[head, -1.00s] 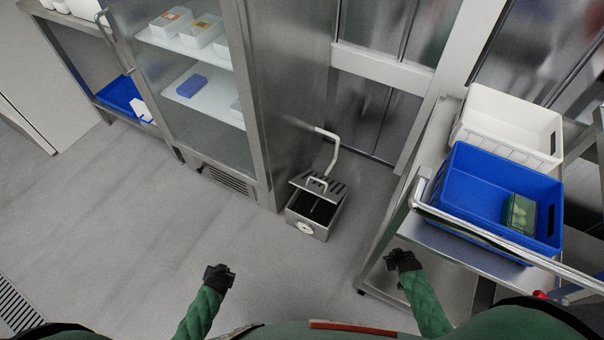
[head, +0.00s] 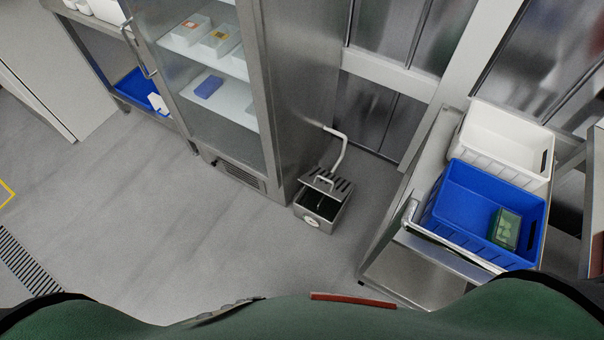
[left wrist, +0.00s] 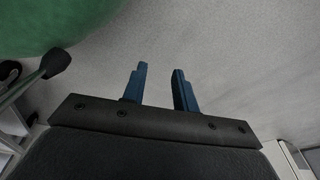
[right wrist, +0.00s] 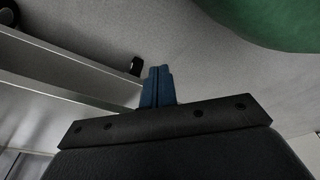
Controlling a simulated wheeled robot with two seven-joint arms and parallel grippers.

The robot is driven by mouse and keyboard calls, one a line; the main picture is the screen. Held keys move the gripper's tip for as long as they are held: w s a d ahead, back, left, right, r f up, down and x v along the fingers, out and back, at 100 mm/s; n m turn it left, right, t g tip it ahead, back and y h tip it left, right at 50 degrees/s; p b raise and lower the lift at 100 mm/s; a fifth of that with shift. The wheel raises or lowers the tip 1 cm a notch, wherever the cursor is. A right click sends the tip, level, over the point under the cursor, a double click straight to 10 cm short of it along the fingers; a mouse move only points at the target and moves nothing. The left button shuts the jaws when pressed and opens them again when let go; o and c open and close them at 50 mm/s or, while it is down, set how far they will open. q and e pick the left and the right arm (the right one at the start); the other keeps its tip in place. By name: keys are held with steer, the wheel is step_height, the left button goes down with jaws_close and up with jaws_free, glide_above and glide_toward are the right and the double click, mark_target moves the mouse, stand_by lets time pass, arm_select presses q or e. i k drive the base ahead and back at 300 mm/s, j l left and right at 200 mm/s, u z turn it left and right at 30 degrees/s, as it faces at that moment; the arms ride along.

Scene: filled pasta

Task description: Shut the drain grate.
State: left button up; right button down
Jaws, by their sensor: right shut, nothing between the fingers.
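A small steel box (head: 318,222) with a white round dial on its front stands on the floor in the head view, beside the steel cabinet. Its slotted grate lid (head: 327,184) has a handle and is tilted up at the back, so the dark inside shows. My left gripper (left wrist: 158,85) is open and empty over bare floor in the left wrist view. My right gripper (right wrist: 158,84) is shut and empty in the right wrist view, near a steel shelf edge. Neither gripper shows in the head view, and both are apart from the box.
A glass-door cabinet (head: 270,90) stands left of the box. A bent white pipe (head: 343,150) rises behind it. A steel cart (head: 425,265) with a blue crate (head: 455,235) and white crate (head: 505,135) is at right. A long slotted floor drain (head: 28,262) lies at left. The floor in front is clear.

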mark_target(337, 187)
steer(key=i+j, duration=0.1)
steer(key=j, duration=0.75)
steer(key=i+j, duration=0.1)
steer(key=j, duration=0.75)
steer(key=z, duration=0.05)
